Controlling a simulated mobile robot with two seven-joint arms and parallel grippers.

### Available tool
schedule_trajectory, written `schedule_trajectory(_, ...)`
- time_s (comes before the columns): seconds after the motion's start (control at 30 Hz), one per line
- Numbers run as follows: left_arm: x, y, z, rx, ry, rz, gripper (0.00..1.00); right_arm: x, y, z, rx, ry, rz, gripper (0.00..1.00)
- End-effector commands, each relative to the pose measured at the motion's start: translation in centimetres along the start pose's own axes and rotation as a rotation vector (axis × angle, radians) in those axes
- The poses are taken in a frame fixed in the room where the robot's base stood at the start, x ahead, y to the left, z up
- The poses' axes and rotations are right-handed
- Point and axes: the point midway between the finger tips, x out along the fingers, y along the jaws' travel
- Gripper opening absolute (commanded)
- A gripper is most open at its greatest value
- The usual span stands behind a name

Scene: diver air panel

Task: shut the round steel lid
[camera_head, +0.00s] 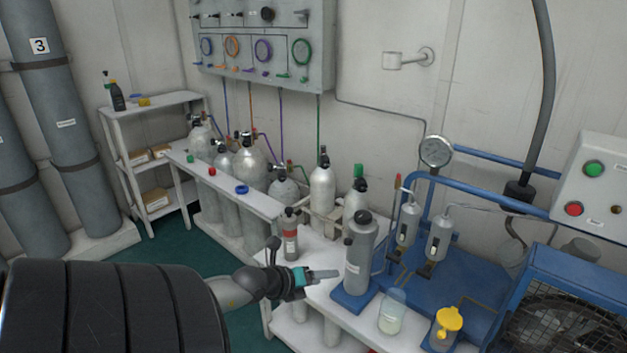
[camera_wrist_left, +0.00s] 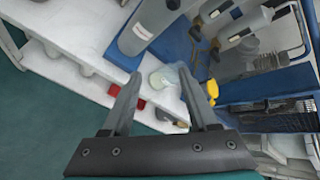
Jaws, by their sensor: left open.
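I cannot clearly make out a round steel lid. A pale round disc (camera_head: 515,253) and a grey rounded pot (camera_head: 579,249) show behind the blue fan guard, but whether either is the lid or carries it I cannot tell. My left gripper (camera_head: 325,275) is over the front of the white bench, left of the grey cylinder (camera_head: 360,255), well left of and apart from that disc and pot. In the left wrist view its two fingers (camera_wrist_left: 157,88) stand apart with nothing held between them. My right gripper is not in view.
A glass beaker (camera_head: 392,312) and a yellow-capped jar (camera_head: 446,328) stand right of the grey cylinder. Blue pipes (camera_head: 480,202) and a caged fan (camera_head: 560,315) fill the right side. Gas bottles (camera_head: 250,165) line the wall.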

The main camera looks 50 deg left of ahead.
Motion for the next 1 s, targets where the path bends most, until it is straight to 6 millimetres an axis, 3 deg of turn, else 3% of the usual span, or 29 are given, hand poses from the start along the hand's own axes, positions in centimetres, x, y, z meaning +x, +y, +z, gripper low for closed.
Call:
schedule_trajectory(0.33, -1.8, 1.0, -1.1, -0.002, 0.001, 0.002, 0.60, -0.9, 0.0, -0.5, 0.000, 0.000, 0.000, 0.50)
schedule_trajectory(1.0, -1.9, 1.1, -1.2, -0.001, -0.001, 0.001, 0.60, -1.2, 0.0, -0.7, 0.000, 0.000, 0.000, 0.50)
